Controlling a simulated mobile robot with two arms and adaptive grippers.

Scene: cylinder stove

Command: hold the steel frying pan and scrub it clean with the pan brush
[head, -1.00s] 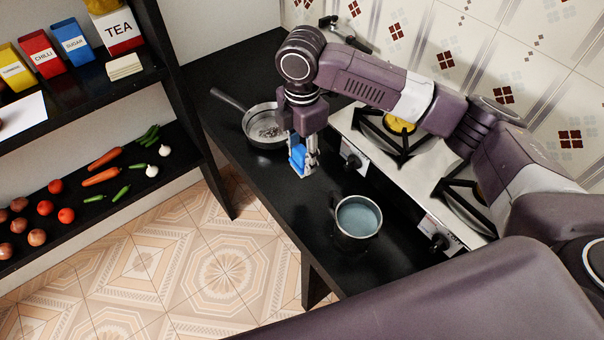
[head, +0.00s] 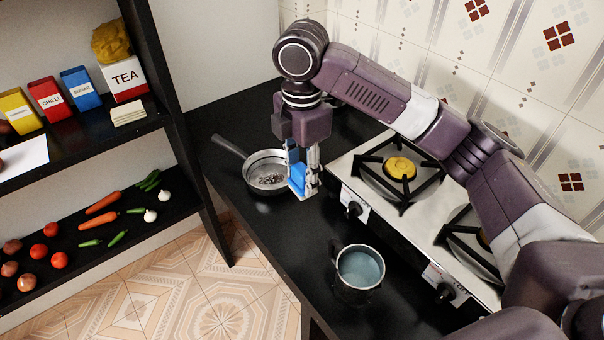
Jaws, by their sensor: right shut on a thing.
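The steel frying pan (head: 267,163) sits on the black counter, its dark handle pointing to the upper left. Dark residue lies in its bottom. My right gripper (head: 304,182) is shut on the blue pan brush (head: 298,178) and holds it just right of the pan, above the counter. The brush's pale underside faces down. The fingers hide part of the brush. My left gripper is not in view.
A pot of bluish liquid (head: 360,267) stands on the counter in front. The gas stove (head: 345,165) with black grates lies to the right. A black shelf (head: 185,205) with vegetables and boxes stands left. The black counter (head: 300,228) between brush and pot is clear.

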